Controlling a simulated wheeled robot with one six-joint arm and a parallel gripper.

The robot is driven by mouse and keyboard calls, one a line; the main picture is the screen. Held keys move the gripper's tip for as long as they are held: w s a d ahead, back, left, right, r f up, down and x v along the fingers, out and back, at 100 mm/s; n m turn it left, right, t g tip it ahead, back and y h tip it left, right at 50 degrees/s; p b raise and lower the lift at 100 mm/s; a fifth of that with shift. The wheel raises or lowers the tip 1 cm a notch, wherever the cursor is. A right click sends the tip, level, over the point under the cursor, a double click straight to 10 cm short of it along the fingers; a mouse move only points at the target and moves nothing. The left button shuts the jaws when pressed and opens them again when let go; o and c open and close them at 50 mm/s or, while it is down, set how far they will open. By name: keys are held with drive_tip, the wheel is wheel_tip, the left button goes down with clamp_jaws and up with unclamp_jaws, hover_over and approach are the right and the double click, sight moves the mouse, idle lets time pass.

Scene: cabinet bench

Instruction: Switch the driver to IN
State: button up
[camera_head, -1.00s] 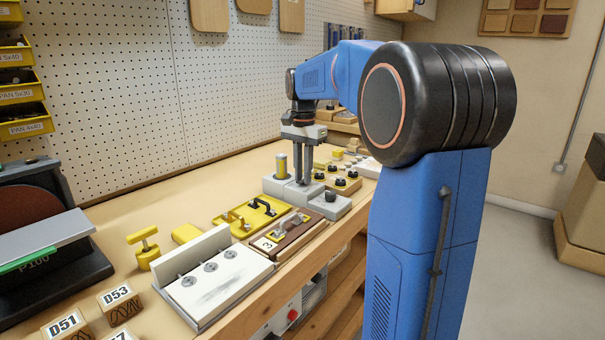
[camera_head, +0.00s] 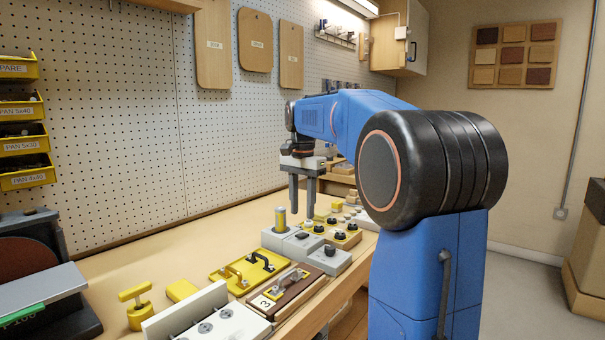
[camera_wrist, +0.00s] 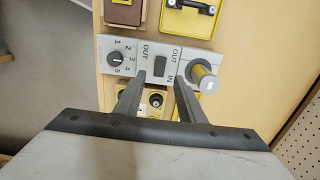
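The driver is a grey block unit on the bench, shown in the head view (camera_head: 292,241) and wrist view (camera_wrist: 139,47). Its middle part has a dark rocker-like switch (camera_wrist: 160,69) with OUT and IN labels beside it; I cannot tell which way it is set. A numbered dial (camera_wrist: 117,58) is on the left part in the wrist view. A yellow-and-grey upright cylinder (camera_wrist: 203,75) is on the right. My gripper (camera_head: 302,208) is above the unit with its two fingers apart and nothing between them. In the wrist view the fingertips (camera_wrist: 160,82) straddle the switch area.
A yellow tray with a black handle (camera_head: 248,270) and a brown block marked 3 (camera_head: 290,290) stand nearer on the bench. The pegboard wall (camera_head: 110,120) runs behind.

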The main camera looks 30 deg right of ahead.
wheel_tip(320, 180, up, 11)
idle(0.4)
idle(0.4)
